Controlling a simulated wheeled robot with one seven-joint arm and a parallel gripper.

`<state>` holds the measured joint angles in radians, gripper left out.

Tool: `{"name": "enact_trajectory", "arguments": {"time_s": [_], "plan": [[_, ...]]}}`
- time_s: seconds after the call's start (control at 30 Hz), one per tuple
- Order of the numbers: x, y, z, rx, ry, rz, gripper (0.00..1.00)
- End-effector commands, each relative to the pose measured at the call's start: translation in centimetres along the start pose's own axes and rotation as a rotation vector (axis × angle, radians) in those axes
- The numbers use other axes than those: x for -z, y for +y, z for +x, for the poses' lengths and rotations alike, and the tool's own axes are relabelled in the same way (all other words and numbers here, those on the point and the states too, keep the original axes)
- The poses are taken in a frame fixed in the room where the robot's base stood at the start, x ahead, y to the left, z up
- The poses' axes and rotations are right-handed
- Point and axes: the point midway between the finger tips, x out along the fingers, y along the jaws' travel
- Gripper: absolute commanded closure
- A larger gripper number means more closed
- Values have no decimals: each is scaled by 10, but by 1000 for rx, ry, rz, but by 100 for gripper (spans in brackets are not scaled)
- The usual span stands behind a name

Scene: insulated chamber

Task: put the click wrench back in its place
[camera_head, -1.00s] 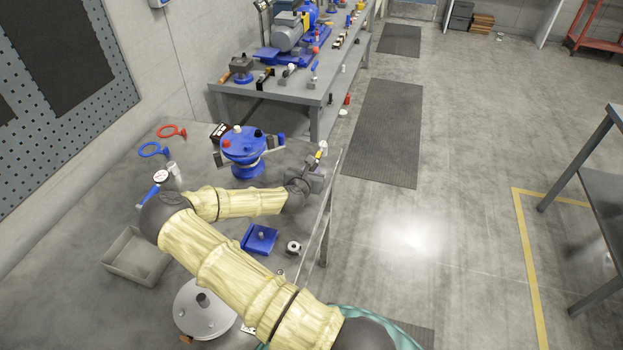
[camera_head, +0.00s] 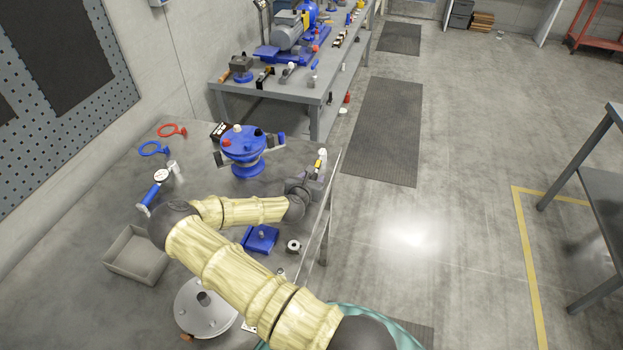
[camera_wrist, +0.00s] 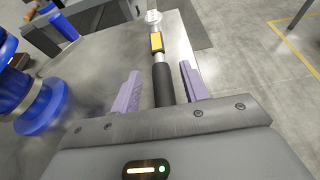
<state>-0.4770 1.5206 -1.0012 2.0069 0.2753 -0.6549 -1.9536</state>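The click wrench appears to be the tool with a black handle (camera_wrist: 163,88), a yellow band and a pale end in the wrist view. It lies along the table, pointing away from me. My gripper (camera_wrist: 160,90) is open, with one purple finger on each side of the black handle. Gaps show between the handle and both fingers. In the head view my gripper (camera_head: 304,186) is at the table's right edge, and the tool's yellow part (camera_head: 318,164) shows just beyond it. The handle is hidden there by my gripper. I cannot tell which spot is the wrench's place.
A blue round stand (camera_head: 243,145) is left of my gripper. A blue block (camera_head: 260,238), a metal ring (camera_head: 293,246), a grey tray (camera_head: 112,262), a round metal plate (camera_head: 192,318) and a blue-handled gauge (camera_head: 153,194) surround my arm.

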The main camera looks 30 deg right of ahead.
Motion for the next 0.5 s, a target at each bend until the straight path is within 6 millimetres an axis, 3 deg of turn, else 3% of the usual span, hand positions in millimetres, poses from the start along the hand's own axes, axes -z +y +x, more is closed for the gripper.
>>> {"name": "enact_trajectory", "arguments": {"time_s": [0.3,0.5], "plan": [[-2,0,-1,1,0,0,55],[-1,-1,-22,2,0,0,55]]}}
